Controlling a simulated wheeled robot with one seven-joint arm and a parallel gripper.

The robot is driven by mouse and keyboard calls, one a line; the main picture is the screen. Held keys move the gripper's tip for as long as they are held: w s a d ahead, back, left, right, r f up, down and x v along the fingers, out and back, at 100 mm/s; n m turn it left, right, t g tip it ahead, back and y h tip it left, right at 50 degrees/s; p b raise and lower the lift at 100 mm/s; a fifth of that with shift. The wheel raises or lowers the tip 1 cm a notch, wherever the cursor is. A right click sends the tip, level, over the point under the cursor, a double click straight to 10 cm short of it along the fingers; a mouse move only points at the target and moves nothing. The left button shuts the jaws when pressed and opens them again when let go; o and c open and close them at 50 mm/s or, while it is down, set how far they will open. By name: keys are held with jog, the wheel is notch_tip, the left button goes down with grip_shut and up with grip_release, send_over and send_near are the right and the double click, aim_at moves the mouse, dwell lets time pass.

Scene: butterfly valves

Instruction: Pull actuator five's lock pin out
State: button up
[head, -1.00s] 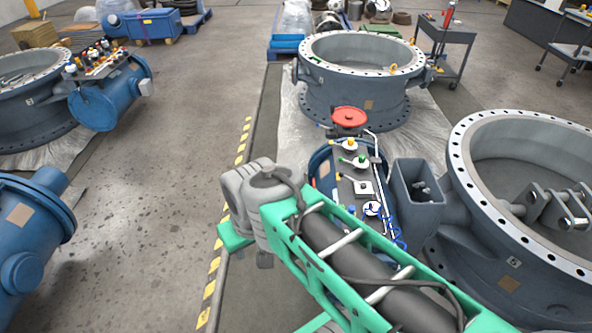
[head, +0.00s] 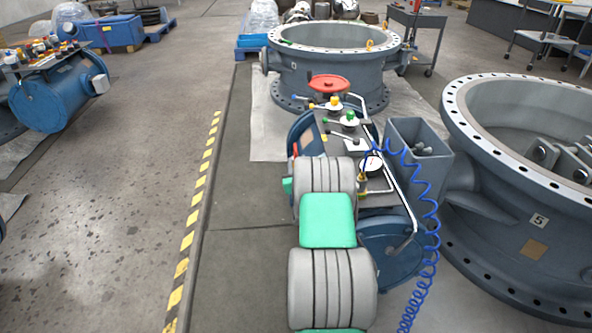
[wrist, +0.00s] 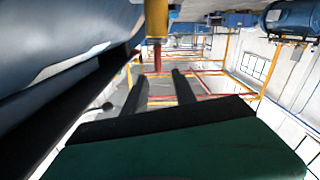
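Actuator five is the blue cylinder (head: 395,245) beside the grey valve body (head: 500,215) labelled 5. A dark panel with levers and a gauge (head: 372,163) lies on top of it. My arm covers much of its left side in the head view. My gripper (wrist: 158,85) shows only in the wrist view; its two dark fingers are apart with nothing visible between them. A yellow cylinder with a dark red end (wrist: 157,25) hangs just beyond the fingers, apart from them. I cannot tell whether it is the lock pin. A large blue-grey surface (wrist: 55,40) lies close at the left.
A coiled blue hose (head: 432,240) hangs at the actuator's right. A red handwheel (head: 328,83) stands behind the panel, before another valve body (head: 330,65). A grey open box (head: 420,150) adjoins the actuator.

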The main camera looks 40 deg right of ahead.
aim_at(297, 154)
jog(key=shift+w+d+f, duration=0.1)
jog(key=shift+w+d, duration=0.05)
jog(key=shift+d, duration=0.25)
jog(key=b+x, duration=0.2)
jog(key=x, duration=0.4)
jog(key=shift+w+d, duration=0.1)
jog(key=shift+w, duration=0.25)
jog(key=shift+w+d+r, duration=0.1)
jog(key=shift+w+r, duration=0.05)
jog(key=shift+r, duration=0.1)
jog(key=shift+c, duration=0.4)
grip_shut()
